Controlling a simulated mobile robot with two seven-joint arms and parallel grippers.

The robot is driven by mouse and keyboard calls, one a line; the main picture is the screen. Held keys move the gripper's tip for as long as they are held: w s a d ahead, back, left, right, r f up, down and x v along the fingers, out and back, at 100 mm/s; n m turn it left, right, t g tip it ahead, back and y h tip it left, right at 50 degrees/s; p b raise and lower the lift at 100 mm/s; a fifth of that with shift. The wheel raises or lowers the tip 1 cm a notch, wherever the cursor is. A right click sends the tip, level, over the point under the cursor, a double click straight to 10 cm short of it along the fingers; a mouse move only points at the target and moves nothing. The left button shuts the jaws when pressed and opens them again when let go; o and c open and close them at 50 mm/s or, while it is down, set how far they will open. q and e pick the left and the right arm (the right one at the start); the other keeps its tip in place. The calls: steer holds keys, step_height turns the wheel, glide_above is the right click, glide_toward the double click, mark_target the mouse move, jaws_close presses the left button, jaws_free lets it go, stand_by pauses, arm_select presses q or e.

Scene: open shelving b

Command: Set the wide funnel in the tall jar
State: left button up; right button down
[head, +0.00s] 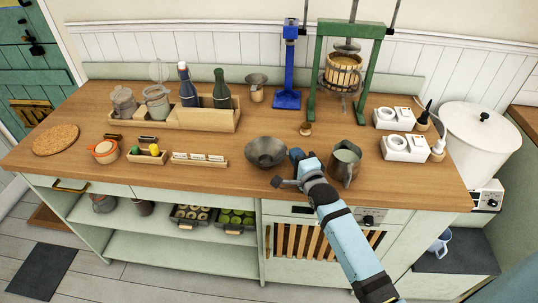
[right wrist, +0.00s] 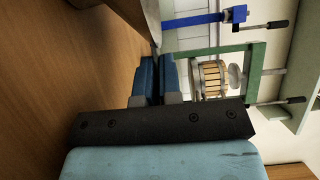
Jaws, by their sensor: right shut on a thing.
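The wide funnel (head: 266,151) is a dark grey, wide-mouthed cone near the middle of the wooden worktop. My right gripper (head: 294,156) is shut on its right-hand rim. In the right wrist view the blue fingers (right wrist: 157,75) meet a dark curved edge of the funnel (right wrist: 145,18). Whether the funnel touches the worktop is unclear. Two glass jars stand in the wooden tray at the back left. The right one (head: 157,103) looks taller, with its clear lid raised; the left one (head: 124,105) is beside it. My left gripper is out of view.
A grey metal jug (head: 345,162) stands just right of my right gripper. A small funnel (head: 257,84), a blue stand (head: 288,97) and a green-framed press (head: 315,75) are behind. Dark bottles (head: 221,94) share the wooden tray (head: 205,120).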

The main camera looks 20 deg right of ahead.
steer(key=shift+r+p, duration=1.95)
steer(key=shift+r, duration=0.3)
